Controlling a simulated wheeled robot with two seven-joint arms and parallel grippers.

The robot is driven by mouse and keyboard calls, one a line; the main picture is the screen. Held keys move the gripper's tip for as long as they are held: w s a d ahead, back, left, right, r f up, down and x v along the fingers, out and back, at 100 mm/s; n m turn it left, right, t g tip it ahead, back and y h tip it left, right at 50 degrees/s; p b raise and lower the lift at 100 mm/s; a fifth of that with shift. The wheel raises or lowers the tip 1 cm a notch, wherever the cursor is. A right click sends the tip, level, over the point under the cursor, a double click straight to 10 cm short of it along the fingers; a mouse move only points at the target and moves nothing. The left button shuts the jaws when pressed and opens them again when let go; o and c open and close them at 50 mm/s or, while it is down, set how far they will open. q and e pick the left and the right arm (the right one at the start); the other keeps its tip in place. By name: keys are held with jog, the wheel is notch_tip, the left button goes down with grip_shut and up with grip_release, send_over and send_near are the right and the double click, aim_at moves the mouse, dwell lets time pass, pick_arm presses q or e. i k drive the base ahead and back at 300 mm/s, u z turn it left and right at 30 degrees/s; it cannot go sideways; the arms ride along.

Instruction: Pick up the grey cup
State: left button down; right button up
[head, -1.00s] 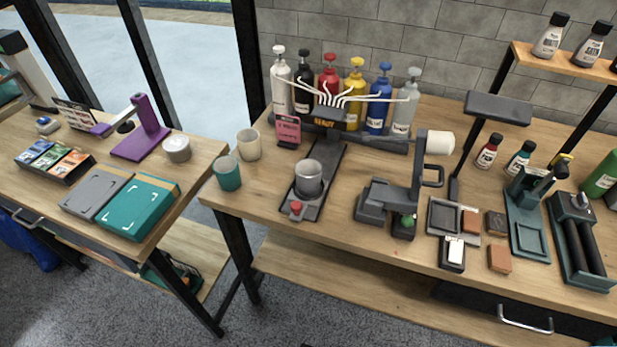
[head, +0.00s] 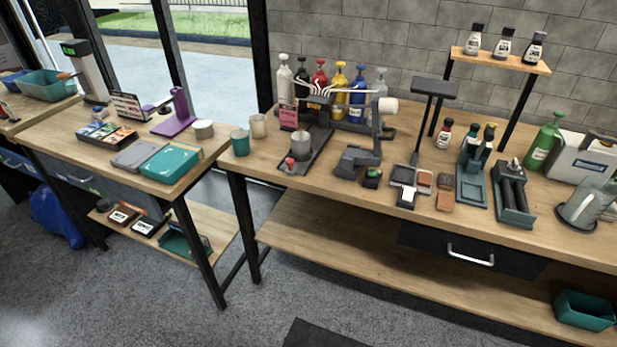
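The grey cup (head: 301,146) stands upright on a dark dispenser base (head: 318,150), near the front left of the workbench, behind a red button (head: 290,162). A teal cup (head: 240,142) and a cream cup (head: 258,126) stand to its left at the bench's left end. Neither of my grippers shows in the head view.
Several coloured pump bottles (head: 340,92) stand behind the grey cup. A grey machine with a white roller (head: 388,105) stands to its right. Grey floor (head: 215,328) lies open in front.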

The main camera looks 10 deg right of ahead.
aim_at(301, 145)
jog(key=u, duration=0.9)
jog(key=i, duration=1.15)
jog(key=z, duration=0.25)
